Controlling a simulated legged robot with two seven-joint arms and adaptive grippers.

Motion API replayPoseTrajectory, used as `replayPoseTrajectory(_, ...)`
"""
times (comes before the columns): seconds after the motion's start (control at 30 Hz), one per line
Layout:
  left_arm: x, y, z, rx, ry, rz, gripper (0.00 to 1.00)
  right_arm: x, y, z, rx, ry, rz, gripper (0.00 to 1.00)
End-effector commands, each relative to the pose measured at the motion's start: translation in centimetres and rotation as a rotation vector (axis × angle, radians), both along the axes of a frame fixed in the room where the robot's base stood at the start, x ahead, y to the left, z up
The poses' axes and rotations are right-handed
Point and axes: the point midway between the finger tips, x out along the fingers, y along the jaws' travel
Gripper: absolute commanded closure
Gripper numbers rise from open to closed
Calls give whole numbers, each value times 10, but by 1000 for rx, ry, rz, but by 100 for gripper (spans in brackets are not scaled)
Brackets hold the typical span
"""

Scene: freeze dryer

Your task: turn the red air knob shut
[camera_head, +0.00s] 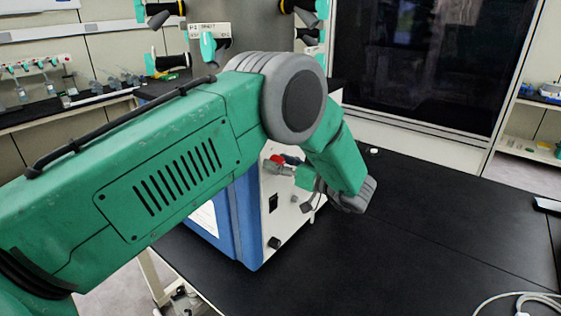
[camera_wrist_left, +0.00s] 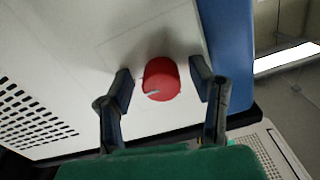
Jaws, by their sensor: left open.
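The red air knob (camera_wrist_left: 161,79) is a round knob with a pale pointer mark, on the white panel (camera_wrist_left: 150,30) of the freeze dryer. My left gripper (camera_wrist_left: 160,77) is open, with one dark finger on each side of the knob and a visible gap to it on both sides. In the head view the knob (camera_head: 277,158) is a small red spot by the fingers of my left gripper (camera_head: 282,167), just below my arm's large grey joint. The blue and white dryer body (camera_head: 243,220) is partly hidden behind my left arm. My right gripper is not in view.
The dryer stands on a black bench (camera_head: 420,230), largely clear to the right. Dark knobs (camera_head: 274,243) sit lower on the panel. Black-capped ports (camera_head: 165,62) stick out above. A white cable (camera_head: 520,303) lies at the bottom right corner.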

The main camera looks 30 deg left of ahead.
Motion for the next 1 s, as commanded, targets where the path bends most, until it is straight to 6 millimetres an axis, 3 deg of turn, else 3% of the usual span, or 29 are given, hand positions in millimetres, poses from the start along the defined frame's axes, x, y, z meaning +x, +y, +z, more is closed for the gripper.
replayPoseTrajectory(0.1, 0, -3, 0, 2, 0, -1, 54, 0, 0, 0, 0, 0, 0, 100)
replayPoseTrajectory(0.23, 0, -3, 1, 2, 0, -1, 100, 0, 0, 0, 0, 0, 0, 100)
replayPoseTrajectory(0.67, 1, -5, 0, -2, -56, -4, 99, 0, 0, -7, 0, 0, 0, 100)
replayPoseTrajectory(1.0, 1, -7, -2, -21, -300, -6, 99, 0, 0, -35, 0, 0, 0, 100)
